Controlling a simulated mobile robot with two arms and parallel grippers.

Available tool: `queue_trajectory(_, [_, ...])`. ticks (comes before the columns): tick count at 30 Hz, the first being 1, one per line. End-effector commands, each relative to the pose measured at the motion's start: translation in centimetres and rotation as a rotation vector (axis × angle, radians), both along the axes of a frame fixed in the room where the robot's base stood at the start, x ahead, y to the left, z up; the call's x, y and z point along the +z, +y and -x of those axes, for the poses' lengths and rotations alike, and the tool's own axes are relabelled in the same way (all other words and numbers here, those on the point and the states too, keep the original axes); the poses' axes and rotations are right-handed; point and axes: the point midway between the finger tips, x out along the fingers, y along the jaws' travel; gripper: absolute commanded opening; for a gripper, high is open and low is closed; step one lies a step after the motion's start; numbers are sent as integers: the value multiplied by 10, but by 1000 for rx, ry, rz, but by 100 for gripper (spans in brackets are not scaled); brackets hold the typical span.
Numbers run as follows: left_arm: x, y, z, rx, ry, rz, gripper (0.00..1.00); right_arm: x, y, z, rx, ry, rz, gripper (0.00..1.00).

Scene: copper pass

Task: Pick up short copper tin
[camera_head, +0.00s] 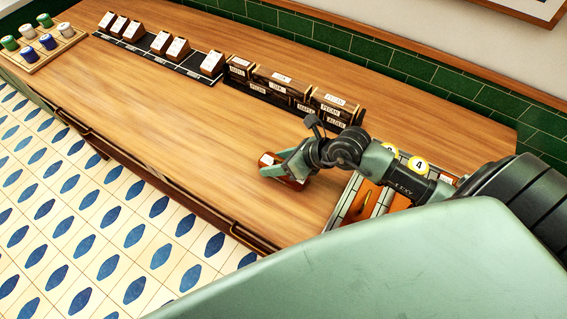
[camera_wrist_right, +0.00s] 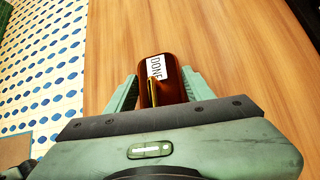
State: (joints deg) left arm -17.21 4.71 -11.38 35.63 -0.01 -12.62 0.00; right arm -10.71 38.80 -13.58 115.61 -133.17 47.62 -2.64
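My right gripper (camera_head: 283,168) is low over the wooden counter, with its fingers on either side of a low reddish-brown piece (camera_head: 292,183). In the right wrist view this piece (camera_wrist_right: 162,68) has rounded corners, a white label reading DONE and a thin brass-coloured bar. The fingertips (camera_wrist_right: 160,78) are at or very near its sides; I cannot tell if they press on it. No piece is plainly marked as the short copper tin. An orange-copper shape (camera_head: 365,203) lies in a pale tray (camera_head: 345,212), partly behind my right arm. My left gripper is not in view.
Dark label blocks (camera_head: 282,85) and small copper-brown stands with white cards (camera_head: 177,47) line the back of the counter (camera_head: 170,105). A wooden board (camera_head: 38,59) with coloured spools is at the far left. The counter's middle is clear.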

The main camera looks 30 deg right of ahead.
Motion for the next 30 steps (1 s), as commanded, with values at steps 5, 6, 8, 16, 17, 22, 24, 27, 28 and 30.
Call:
queue_trajectory(5, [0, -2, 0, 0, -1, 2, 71, 1, 0, 0, 0, -2, -1, 0])
queue_trajectory(6, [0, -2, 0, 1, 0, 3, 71, 1, 0, 0, 0, -2, -1, 0])
queue_trajectory(8, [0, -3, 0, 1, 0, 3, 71, 1, 0, 0, 0, -1, 0, 0])
queue_trajectory(16, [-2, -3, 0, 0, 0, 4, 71, 8, 0, -1, 0, -3, -1, 0])
queue_trajectory(17, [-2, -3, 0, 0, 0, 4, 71, 11, 0, -1, 0, -3, -1, 0])
queue_trajectory(22, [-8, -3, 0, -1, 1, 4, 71, 41, 0, -1, 2, -8, 0, 0])
queue_trajectory(24, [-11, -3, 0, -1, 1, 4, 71, 61, 0, -1, 3, -10, 2, 0])
queue_trajectory(27, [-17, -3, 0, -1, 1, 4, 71, 92, 0, -1, 3, -13, 3, 0])
queue_trajectory(28, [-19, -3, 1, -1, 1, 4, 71, 101, 0, -2, 3, -14, 3, 0])
queue_trajectory(30, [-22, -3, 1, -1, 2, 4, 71, 122, -1, -1, 2, -13, 4, 0])
